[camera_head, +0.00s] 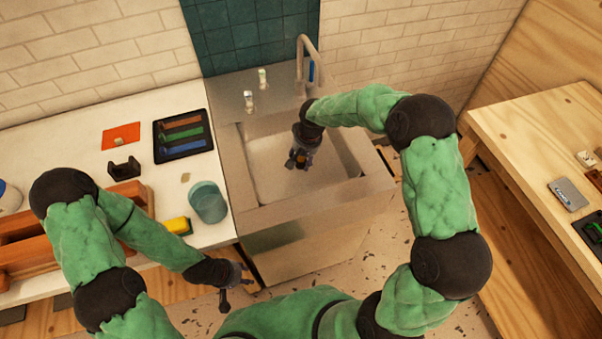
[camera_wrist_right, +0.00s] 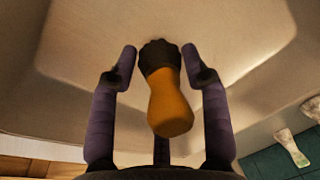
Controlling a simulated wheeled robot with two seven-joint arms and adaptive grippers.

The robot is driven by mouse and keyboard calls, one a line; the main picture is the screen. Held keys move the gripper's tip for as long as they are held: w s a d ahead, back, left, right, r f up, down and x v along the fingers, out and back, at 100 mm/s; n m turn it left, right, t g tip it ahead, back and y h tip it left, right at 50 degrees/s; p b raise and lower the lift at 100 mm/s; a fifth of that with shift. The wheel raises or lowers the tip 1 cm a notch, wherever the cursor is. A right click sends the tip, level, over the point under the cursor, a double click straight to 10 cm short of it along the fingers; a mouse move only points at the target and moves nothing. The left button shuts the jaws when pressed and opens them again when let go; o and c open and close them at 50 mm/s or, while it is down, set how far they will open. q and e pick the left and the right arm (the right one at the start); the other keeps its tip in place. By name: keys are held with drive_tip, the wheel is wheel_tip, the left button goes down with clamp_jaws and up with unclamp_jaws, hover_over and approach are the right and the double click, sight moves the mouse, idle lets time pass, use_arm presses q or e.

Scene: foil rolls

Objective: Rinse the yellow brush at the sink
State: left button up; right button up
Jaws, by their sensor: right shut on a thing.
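The yellow brush (camera_wrist_right: 172,108) has an orange-yellow handle and a dark bristle end. My right gripper (camera_wrist_right: 160,65) is shut on it, with a finger on each side in the right wrist view. In the head view my right gripper (camera_head: 298,160) reaches down into the steel sink (camera_head: 262,182), and only a small orange bit of the brush shows. The faucet (camera_head: 300,60) stands at the sink's back edge; no water stream is visible. My left gripper (camera_head: 238,286) is open and empty in front of the counter, with its fingers spread.
Two small taps (camera_head: 250,99) stand behind the sink. On the white counter (camera_head: 85,140) are a teal cup (camera_head: 208,203), a yellow sponge (camera_head: 179,226), a black tray (camera_head: 183,136) and a wooden caddy (camera_head: 30,235). A wooden table (camera_head: 510,130) stands at right.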

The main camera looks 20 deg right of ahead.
drive_tip(key=shift+r+p, duration=2.25)
drive_tip(key=shift+r, duration=1.55)
drive_tip(key=shift+r+p, duration=1.25)
drive_tip(key=shift+r, duration=0.75)
